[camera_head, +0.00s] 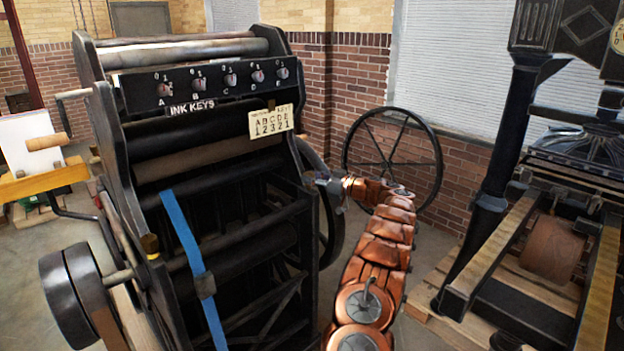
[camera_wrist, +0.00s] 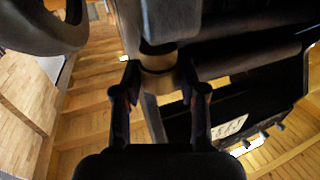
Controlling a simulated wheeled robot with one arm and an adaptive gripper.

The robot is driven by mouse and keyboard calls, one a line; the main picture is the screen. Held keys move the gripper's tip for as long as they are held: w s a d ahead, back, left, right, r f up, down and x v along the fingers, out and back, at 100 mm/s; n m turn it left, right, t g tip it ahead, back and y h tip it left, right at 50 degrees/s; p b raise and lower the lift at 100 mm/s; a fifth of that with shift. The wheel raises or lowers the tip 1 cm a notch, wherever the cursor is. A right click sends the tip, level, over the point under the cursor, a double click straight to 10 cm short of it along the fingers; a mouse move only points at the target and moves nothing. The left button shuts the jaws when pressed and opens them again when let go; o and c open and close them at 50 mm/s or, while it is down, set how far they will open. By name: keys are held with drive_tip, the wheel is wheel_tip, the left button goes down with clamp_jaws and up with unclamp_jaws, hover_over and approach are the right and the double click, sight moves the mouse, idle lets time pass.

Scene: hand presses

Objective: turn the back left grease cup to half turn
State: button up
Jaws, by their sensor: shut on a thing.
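A brass-coloured grease cup (camera_wrist: 158,82) sits between the two dark fingers of my gripper (camera_wrist: 163,92) in the wrist view, with a dark grey rounded part directly above it. My gripper is shut on this cup. In the head view my gripper (camera_head: 322,183) is at the right side frame of the black press (camera_head: 225,215), and the cup it holds cannot be made out there. No turn marking on the cup is readable. Another small brass-coloured piece (camera_head: 150,243) shows on the press's left side frame.
The press carries a row of ink keys (camera_head: 228,77) and a hanging card (camera_head: 271,122) with letters and numbers. A spoked wheel (camera_head: 392,163) stands behind my arm. Another press (camera_head: 540,250) stands at the right, with some floor between.

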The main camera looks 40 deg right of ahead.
drive_tip(key=b, duration=0.3)
drive_tip(key=shift+f, duration=0.3)
drive_tip(key=shift+c, duration=0.3)
drive_tip(key=m+h+b, duration=0.2)
drive_tip(key=h+b, duration=0.1)
drive_tip(key=b, duration=1.1)
drive_tip(key=shift+a+t, duration=0.15)
drive_tip(key=shift+t, duration=0.15)
drive_tip(key=h+b, duration=0.1)
drive_tip(key=b, duration=0.2)
drive_tip(key=shift+r+m+b, duration=0.1)
drive_tip(key=shift+m+b, duration=0.2)
drive_tip(key=shift+b, duration=0.05)
drive_tip(key=h+b, duration=0.1)
drive_tip(key=b, duration=0.1)
drive_tip(key=m+h+b, duration=0.1)
drive_tip(key=b, duration=0.2)
drive_tip(key=shift+a+h+b, duration=0.2)
drive_tip(key=shift+h+b, duration=0.1)
drive_tip(key=shift+r+m+h+b, duration=0.1)
drive_tip(key=shift+m+h+b, duration=1.3)
drive_tip(key=shift+b, duration=1.3)
drive_tip(key=o, duration=1.1)
drive_tip(key=shift+h, duration=0.3)
drive_tip(key=shift+o, duration=0.2)
drive_tip(key=shift+r, duration=0.1)
drive_tip(key=shift+s, duration=0.1)
